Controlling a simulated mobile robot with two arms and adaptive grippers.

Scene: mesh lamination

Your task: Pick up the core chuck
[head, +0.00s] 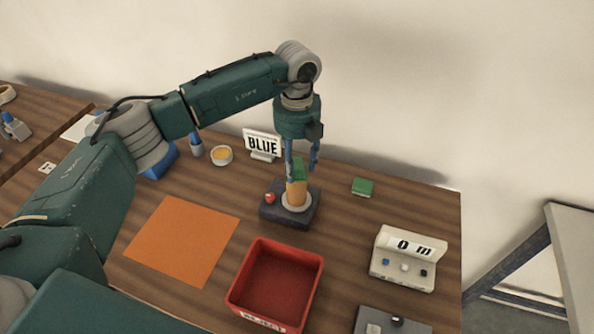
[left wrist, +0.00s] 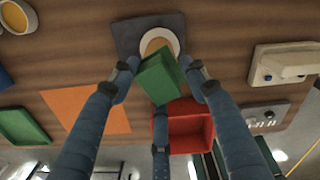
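A green block (head: 298,169), which I take for the core chuck, is at the top of an orange-tan cylinder (head: 297,193). The cylinder stands upright on a white disc (head: 284,207) on a dark grey base (head: 299,221). My left gripper (head: 302,166) points down over it, its blue fingers spread on either side of the green block. In the left wrist view the green block (left wrist: 160,77) lies between the open fingertips, with the cylinder (left wrist: 155,44) partly hidden behind it. Contact with the fingers is not clear. My right gripper is not seen.
A red knob (head: 269,198) is on the base. A red bin (head: 245,292) and an orange sheet (head: 182,240) lie in front. Another green block (head: 362,187) and a display box (head: 409,262) are to the right. A BLUE sign (head: 262,145) stands behind.

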